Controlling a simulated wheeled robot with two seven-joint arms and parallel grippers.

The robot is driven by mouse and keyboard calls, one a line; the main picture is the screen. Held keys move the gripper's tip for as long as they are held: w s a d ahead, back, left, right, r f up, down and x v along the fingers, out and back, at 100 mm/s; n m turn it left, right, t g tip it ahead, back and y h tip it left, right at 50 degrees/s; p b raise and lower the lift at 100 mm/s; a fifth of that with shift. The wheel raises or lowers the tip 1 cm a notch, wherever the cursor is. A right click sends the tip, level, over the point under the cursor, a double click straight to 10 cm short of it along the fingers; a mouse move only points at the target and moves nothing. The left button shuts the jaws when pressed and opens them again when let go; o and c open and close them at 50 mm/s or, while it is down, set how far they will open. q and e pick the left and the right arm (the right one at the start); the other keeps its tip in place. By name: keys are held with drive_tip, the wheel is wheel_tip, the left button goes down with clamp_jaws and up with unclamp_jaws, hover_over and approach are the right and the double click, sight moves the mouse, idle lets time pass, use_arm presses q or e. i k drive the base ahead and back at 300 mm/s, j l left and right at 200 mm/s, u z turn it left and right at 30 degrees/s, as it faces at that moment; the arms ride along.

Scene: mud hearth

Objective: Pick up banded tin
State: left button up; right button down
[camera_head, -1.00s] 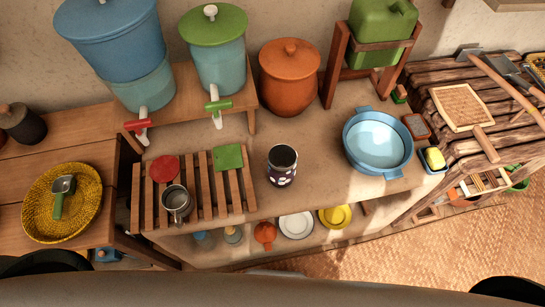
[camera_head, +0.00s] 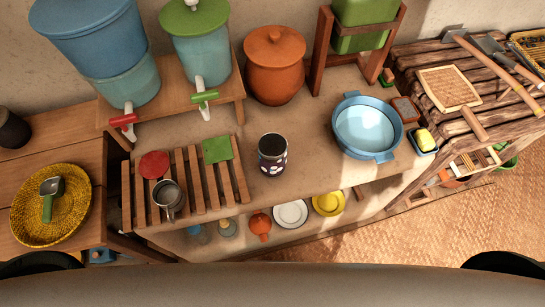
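The banded tin (camera_head: 272,156) is a dark, open-topped cylinder with a purple and white patterned band. It stands upright on the mud counter, just right of the slatted wooden rack and left of the blue basin. Nothing touches it. Neither of my grippers can be seen; only dark rounded parts of my body show at the bottom left and bottom right corners.
The slatted rack (camera_head: 126,197) holds a metal mug (camera_head: 168,197), a red disc (camera_head: 154,165) and a green square (camera_head: 217,149). A blue basin (camera_head: 365,129) stands to the right. An orange pot (camera_head: 274,70) is behind. The counter around the tin is clear.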

sight(271, 146)
drive_tip(key=l+u, duration=0.15)
drive_tip(key=l, duration=0.3)
drive_tip(key=l+u, duration=0.15)
drive_tip(key=l, duration=0.3)
drive_tip(key=k+l+u, duration=0.15)
drive_tip(key=l, duration=0.3)
drive_tip(key=l+u, duration=0.15)
drive_tip(key=l, duration=0.3)
drive_tip(key=k+l+u, duration=0.15)
drive_tip(key=l, duration=0.3)
